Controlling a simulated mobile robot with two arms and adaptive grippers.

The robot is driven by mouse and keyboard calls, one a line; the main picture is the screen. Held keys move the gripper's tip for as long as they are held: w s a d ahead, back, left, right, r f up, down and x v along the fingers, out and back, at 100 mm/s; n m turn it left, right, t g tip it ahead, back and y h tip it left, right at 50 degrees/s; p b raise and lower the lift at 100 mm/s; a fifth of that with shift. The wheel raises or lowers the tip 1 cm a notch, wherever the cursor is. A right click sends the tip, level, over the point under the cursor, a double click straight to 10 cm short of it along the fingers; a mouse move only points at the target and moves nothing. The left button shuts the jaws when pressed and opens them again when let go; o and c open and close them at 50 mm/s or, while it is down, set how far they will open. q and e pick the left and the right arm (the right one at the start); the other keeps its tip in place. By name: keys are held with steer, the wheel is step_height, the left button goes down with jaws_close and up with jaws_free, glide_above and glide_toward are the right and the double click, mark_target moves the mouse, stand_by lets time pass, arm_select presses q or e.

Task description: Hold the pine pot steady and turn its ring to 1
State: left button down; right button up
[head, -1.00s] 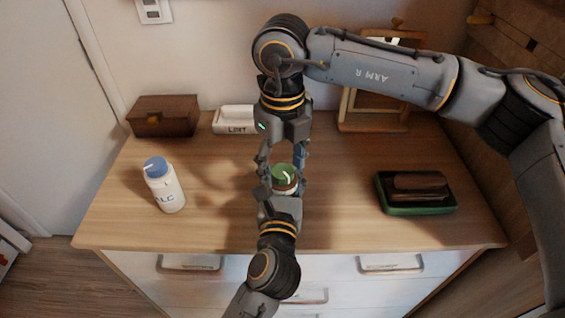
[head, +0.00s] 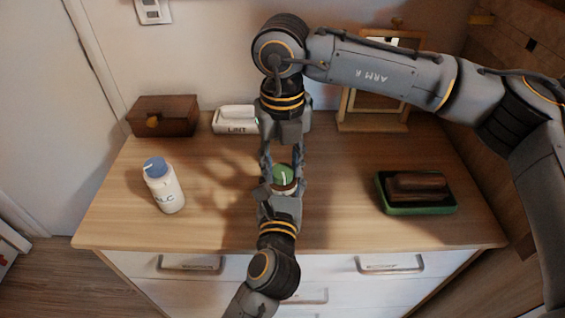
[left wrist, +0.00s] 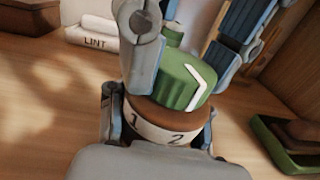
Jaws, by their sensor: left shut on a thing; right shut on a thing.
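In the left wrist view the pot's white band (left wrist: 155,131) shows a 1 at left and a 2 near the middle. The green ring (left wrist: 172,80) carries a white chevron mark, above and to the right of the 2. My left gripper (head: 281,193) is shut on the pot's body from the front. My right gripper (head: 283,170) comes from behind and above, shut on the green ring. Its fingers hide part of the ring.
A white bottle with a blue cap (head: 164,185) stands at left. A brown box (head: 163,117) and a white LINT holder (head: 235,121) are at the back. A wooden frame (head: 374,122) stands back right, and a green tray (head: 418,209) with brown items lies at right.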

mark_target(282, 171)
steer(key=m, duration=0.5)
steer(key=shift+m, duration=0.3)
steer(key=m, duration=0.5)
steer(key=shift+m, duration=0.3)
steer(key=o, duration=1.2)
step_height(282, 171, up, 12)
steer(key=shift+r, duration=0.1)
arm_select(q)
steer(key=c, duration=0.5)
jaws_free()
